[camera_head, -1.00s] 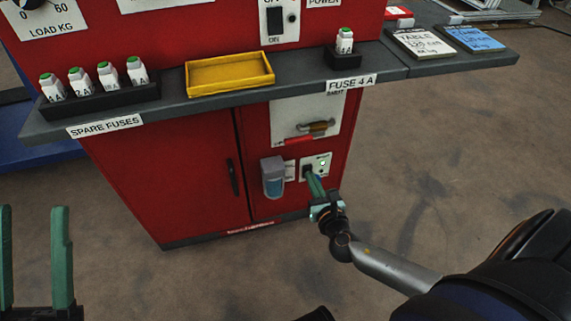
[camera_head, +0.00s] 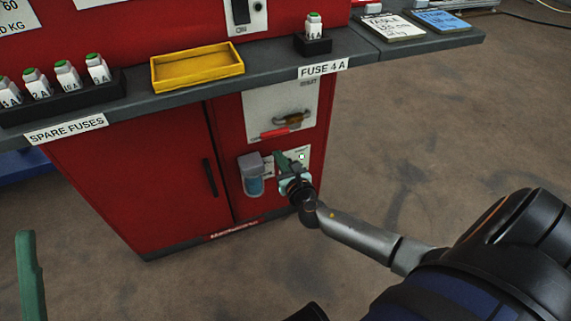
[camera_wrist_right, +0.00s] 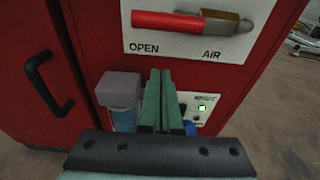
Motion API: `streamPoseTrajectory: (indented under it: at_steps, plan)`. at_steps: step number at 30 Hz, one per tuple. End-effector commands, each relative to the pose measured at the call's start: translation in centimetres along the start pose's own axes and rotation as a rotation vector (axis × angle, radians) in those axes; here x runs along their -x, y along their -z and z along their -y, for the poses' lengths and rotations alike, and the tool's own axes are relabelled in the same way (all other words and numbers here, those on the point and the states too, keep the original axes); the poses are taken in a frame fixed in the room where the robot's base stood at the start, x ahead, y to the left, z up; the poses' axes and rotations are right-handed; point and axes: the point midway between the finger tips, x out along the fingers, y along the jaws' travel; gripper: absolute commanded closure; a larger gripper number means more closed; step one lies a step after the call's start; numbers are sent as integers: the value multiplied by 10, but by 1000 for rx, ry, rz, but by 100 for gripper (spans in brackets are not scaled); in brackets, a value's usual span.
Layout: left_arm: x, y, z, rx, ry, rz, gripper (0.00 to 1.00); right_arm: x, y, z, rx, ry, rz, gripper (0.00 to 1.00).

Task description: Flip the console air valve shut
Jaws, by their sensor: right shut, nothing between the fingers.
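The air valve has a red handle (camera_head: 275,133) and a brass body (camera_head: 294,118) on a white plate of the red console. In the right wrist view the red handle (camera_wrist_right: 180,22) lies horizontal, pointing left above the word OPEN, with the brass body (camera_wrist_right: 224,20) at its right above AIR. My right gripper (camera_head: 281,156) is shut and empty, its green fingers below the valve plate and apart from the handle. It also shows in the wrist view (camera_wrist_right: 160,76). One green finger of my left gripper (camera_head: 30,275) shows at the lower left; its other finger is out of frame.
A grey-and-blue filter cup (camera_head: 252,175) sits left of my right fingers. A small panel with a green light (camera_head: 302,156) is beside them. The shelf (camera_head: 190,104) juts out above, carrying a yellow tray (camera_head: 240,69) and fuses.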

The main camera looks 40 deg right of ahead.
Motion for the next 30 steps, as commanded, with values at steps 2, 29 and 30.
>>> streamPoseTrajectory:
  at_steps: [2,29,30]
  plan:
    - [7,-7,-4,-5,-3,2,50,-18,3,0,-2,1,3,100]
    - [-5,5,3,7,5,-2,50,-18,-38,0,-6,-1,-1,100]
    - [-5,5,3,7,5,-2,50,-18,-39,0,-11,-2,-1,100]
